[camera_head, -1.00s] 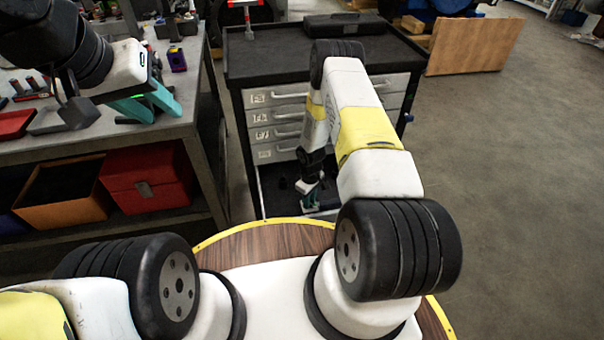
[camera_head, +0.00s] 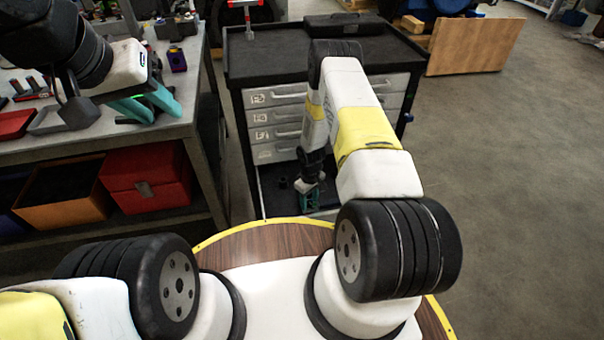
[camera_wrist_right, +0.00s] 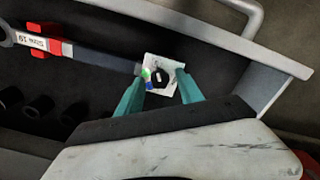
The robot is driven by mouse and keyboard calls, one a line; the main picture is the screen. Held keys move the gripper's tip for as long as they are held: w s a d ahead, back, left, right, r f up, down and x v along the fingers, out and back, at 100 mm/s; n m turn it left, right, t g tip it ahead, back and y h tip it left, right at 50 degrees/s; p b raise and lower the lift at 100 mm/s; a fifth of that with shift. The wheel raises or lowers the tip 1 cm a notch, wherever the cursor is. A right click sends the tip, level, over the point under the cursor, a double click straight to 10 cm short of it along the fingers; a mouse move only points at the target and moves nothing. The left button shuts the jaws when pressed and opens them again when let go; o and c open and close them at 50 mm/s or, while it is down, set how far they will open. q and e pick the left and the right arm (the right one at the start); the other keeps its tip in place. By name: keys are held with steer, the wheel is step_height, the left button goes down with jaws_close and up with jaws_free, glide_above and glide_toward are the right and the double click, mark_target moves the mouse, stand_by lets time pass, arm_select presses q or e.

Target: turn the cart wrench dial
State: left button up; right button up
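The dial (camera_wrist_right: 161,78) is a dark round knob on a small white square plate with green and blue marks, seen in the right wrist view inside the cart's open drawer (camera_wrist_right: 215,40). My right gripper (camera_wrist_right: 161,74) has its teal fingers apart, one on each side of the dial. Whether they touch the knob cannot be told. In the head view the right gripper (camera_head: 309,200) is low in the drawer, and the dial cannot be made out. A wrench (camera_wrist_right: 85,52) lies beside the dial in a red holder. My left gripper (camera_head: 158,108) is open and empty over the workbench.
The cart (camera_head: 270,58) has closed drawers above the open one; a drawer handle (camera_wrist_right: 245,18) lies close to my right gripper. Dark sockets (camera_wrist_right: 38,106) stand in the drawer. The workbench (camera_head: 100,140) is at left, with a red box (camera_head: 145,178) below.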

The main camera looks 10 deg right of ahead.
steer(key=shift+r, duration=3.9)
steer(key=shift+r, duration=0.1)
step_height(320, 180, up, 15)
steer(key=w+m+t, duration=0.1)
steer(key=w, duration=0.2)
step_height(320, 180, up, 18)
steer(key=m+t, duration=0.2)
glide_above(309, 202)
steer(key=s+r+m+t+y, duration=0.1)
steer(key=s+r, duration=0.9)
steer(key=r, duration=0.3)
steer(key=s+a+r+m+t, duration=0.1)
steer(key=s+r, duration=0.2)
steer(key=s, duration=0.4)
steer(key=s+a+r+t+y, duration=0.1)
steer(key=s+r, duration=0.2)
steer(key=s, duration=0.4)
steer(key=shift+s+r+m, duration=0.25)
steer(key=shift+r+m, duration=0.05)
steer(key=shift+m, duration=0.1)
